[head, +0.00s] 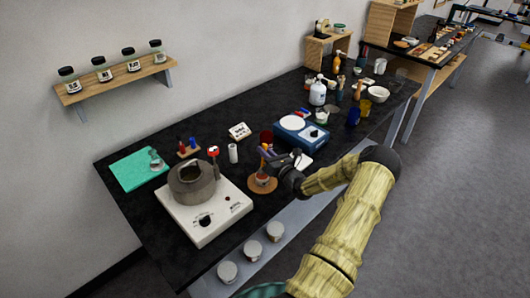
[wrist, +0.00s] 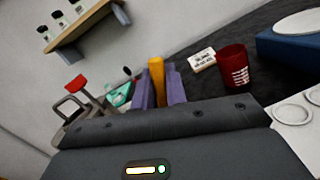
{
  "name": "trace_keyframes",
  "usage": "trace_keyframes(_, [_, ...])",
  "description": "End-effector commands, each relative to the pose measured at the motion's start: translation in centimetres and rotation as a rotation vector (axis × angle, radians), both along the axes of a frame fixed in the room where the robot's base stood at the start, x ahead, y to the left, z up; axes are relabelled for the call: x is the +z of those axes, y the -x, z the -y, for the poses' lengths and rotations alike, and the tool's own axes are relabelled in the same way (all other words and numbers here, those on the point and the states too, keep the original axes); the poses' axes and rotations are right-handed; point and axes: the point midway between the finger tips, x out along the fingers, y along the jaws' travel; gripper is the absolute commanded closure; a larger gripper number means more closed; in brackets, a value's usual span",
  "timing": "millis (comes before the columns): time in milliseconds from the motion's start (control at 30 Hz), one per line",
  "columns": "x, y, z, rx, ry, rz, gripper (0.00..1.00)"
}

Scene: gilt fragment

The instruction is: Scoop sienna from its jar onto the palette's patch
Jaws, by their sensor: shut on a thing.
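My gripper (head: 266,155) is shut on an upright yellow-orange handle, which also shows between the purple fingers in the wrist view (wrist: 157,77). The handle's lower end is hidden in the wrist view. In the head view the gripper is over a small jar (head: 262,179) with orange-brown colour, standing on a round brown mat (head: 262,187). I cannot tell whether the tool's tip is inside the jar. A white slab with round marks (wrist: 302,112), perhaps the palette, lies at the right in the wrist view; my arm partly covers that area in the head view.
A dark red cup (head: 266,137) stands behind the gripper. A blue scale (head: 300,132) with a white plate is to the right. A hot plate (head: 203,212) bearing a grey pot (head: 194,190) is at left. Black table (head: 130,197) is clear at the front left.

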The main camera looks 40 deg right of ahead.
Motion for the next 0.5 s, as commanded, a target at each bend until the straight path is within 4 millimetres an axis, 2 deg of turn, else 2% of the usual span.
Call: trace_keyframes(500, [-0.54, 0.15, 0.22, -0.004, 0.0, 0.0, 1.0])
